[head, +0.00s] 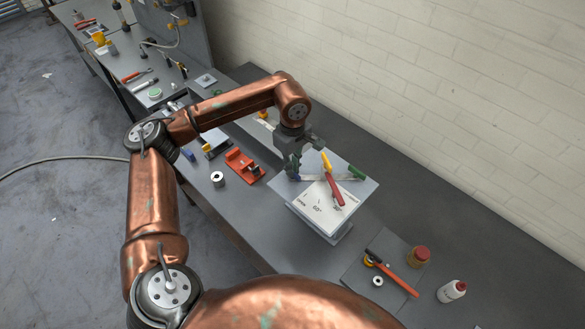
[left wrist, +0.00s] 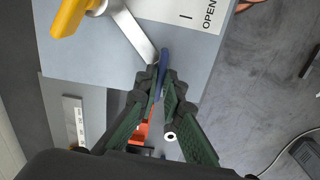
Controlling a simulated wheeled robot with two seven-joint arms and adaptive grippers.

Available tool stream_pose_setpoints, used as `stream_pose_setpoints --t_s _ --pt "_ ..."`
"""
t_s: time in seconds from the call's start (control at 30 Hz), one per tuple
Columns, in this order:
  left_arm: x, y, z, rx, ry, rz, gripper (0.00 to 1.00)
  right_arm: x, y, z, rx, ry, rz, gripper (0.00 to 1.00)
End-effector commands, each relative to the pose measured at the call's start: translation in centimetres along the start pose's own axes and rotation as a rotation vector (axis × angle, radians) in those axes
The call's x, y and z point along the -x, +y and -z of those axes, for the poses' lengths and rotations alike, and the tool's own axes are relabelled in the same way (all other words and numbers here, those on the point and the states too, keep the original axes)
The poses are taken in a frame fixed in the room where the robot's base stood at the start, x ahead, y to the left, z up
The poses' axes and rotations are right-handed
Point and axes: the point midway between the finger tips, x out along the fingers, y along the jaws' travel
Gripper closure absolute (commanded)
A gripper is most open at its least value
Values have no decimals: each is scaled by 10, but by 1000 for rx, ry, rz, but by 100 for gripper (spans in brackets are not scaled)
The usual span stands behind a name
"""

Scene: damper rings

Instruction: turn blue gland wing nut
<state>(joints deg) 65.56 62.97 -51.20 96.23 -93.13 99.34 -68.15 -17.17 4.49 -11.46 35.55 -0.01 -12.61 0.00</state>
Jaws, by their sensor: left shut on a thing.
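The blue gland wing nut (left wrist: 164,59) shows in the left wrist view as a narrow blue wing at the edge of the grey panel. My left gripper (left wrist: 162,84) is shut on it, with the green-padded fingers on either side. In the head view my left gripper (head: 292,166) points down at the left end of the silver pipe on the panel, and it mostly hides the nut. My right gripper is not in view.
The grey valve panel (head: 364,189) bears a white dial card (head: 327,212), a red lever (head: 334,189), a yellow handle (head: 326,160) and a green handle (head: 357,172). Bottles stand right.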

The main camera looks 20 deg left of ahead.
Motion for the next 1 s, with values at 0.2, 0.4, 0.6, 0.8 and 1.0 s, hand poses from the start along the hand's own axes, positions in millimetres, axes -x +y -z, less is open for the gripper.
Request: stream_pose_setpoints --t_s 0.2,0.4,0.6,0.8,1.0 --pt "1 1 0 -1 0 -2 86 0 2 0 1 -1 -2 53" --pt "0 0 0 0 0 -1 75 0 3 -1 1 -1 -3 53" --pt "0 0 0 1 0 -1 75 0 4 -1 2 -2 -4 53" --pt "16 1 0 1 0 -4 75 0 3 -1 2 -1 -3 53" --pt "56 1 0 1 1 -4 75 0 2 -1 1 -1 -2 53"
